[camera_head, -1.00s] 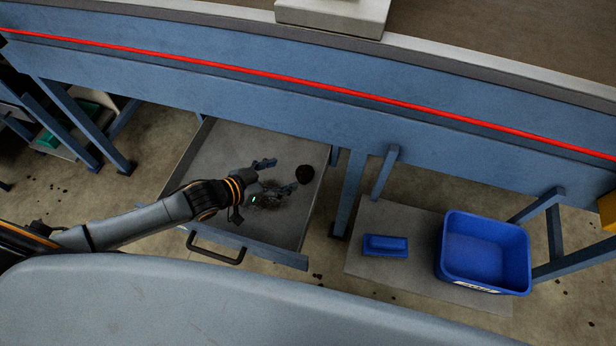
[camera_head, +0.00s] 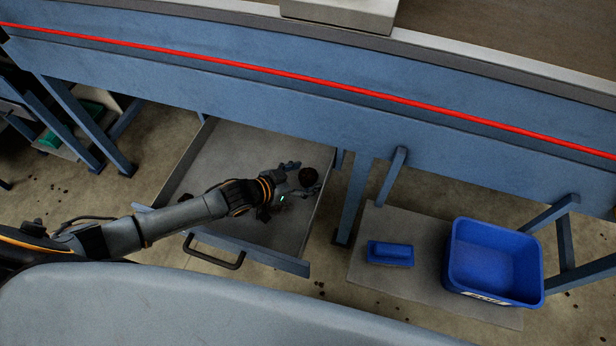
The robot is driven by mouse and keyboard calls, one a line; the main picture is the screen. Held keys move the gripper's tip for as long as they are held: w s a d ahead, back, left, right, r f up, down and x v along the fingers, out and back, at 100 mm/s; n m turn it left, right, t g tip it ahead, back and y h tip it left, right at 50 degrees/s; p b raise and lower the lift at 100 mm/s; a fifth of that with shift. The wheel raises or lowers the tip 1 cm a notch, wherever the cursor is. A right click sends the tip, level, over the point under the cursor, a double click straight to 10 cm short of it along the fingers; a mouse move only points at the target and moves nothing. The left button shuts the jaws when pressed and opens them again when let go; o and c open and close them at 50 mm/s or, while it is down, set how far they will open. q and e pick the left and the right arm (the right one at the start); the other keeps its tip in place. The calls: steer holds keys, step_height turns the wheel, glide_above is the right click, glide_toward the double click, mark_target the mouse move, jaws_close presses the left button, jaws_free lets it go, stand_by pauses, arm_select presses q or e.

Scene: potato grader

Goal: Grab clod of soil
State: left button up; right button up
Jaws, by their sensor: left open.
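The dark brown clod of soil (camera_head: 309,175) lies in the open grey drawer (camera_head: 222,153), near its right wall. My left gripper (camera_head: 303,178) reaches into the drawer from the left. Its fingers are open, one on the far side and one on the near side of the clod. The clod sits at the fingertips, partly between them. I cannot tell whether the fingers touch it. My right gripper is not in view.
The drawer's front handle (camera_head: 214,254) faces me. The blue machine frame (camera_head: 250,95) with a red line overhangs the drawer's back. On the right, a blue bin (camera_head: 493,262) and a small blue brush-like object (camera_head: 390,253) rest on a grey mat (camera_head: 420,284).

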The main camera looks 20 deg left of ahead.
arm_select(q)
steer(key=shift+c, duration=0.2)
steer(key=c, duration=1.2)
steer(key=shift+r, duration=0.15)
